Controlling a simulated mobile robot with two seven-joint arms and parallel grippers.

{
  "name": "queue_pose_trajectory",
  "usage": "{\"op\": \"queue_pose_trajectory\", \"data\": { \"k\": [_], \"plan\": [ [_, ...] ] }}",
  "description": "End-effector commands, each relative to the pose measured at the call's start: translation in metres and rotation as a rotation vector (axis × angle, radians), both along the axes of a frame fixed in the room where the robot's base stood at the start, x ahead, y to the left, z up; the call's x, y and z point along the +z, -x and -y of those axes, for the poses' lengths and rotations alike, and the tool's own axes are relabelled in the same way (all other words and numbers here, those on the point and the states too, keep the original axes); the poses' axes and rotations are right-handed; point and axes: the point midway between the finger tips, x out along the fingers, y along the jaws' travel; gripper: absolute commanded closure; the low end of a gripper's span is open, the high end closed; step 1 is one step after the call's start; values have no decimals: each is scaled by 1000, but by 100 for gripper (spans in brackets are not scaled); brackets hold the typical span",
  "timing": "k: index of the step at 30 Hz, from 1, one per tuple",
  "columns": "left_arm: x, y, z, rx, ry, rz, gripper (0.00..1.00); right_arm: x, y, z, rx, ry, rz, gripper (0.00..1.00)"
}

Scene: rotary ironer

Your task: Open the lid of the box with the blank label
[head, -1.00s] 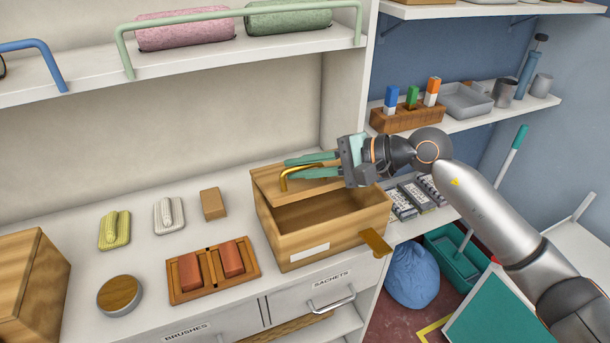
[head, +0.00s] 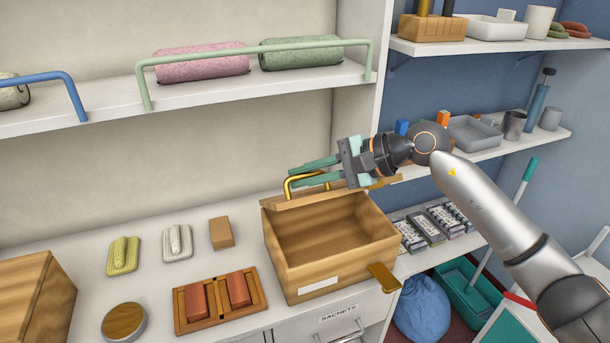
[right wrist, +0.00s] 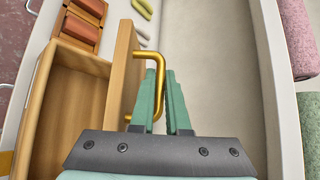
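The wooden box (head: 330,262) with a blank white label (head: 318,284) on its front stands on the counter. Its lid (head: 335,195) is raised at the back and seen nearly edge-on, so the empty-looking inside shows. A gold handle (head: 291,182) is on the lid's outer face. My right gripper (head: 294,177) is at this handle from the right. In the right wrist view the handle (right wrist: 155,62) runs between its two green fingers (right wrist: 163,75), which look closed on it. The lid (right wrist: 122,75) stands beside the fingers there. My left gripper is not in view.
A gold tab (head: 384,277) sticks out at the box's front right. A wooden tray (head: 220,318) with red blocks, a round tin (head: 124,322) and brushes (head: 177,243) lie left. A shelf with a green rail (head: 260,48) is above. Another wooden box (head: 35,295) stands far left.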

Motion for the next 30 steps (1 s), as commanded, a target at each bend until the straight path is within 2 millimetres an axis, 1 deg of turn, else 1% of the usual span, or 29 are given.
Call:
{"op": "queue_pose_trajectory", "data": {
  "k": [1,3,11,14,17,24,27,30],
  "plan": [
    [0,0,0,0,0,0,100,0,0,0,0,0,-1,82],
    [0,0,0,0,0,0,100,0,0,0,0,0,-1,74],
    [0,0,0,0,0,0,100,0,0,1,0,-1,1,74],
    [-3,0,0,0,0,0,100,2,1,6,-2,0,2,74],
    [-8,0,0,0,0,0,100,8,5,19,-4,-1,5,74],
    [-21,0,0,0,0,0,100,31,21,64,-5,1,5,74],
    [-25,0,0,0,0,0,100,40,27,80,-4,1,3,74],
    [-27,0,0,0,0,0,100,47,32,92,-3,1,1,74]
  ]
}}
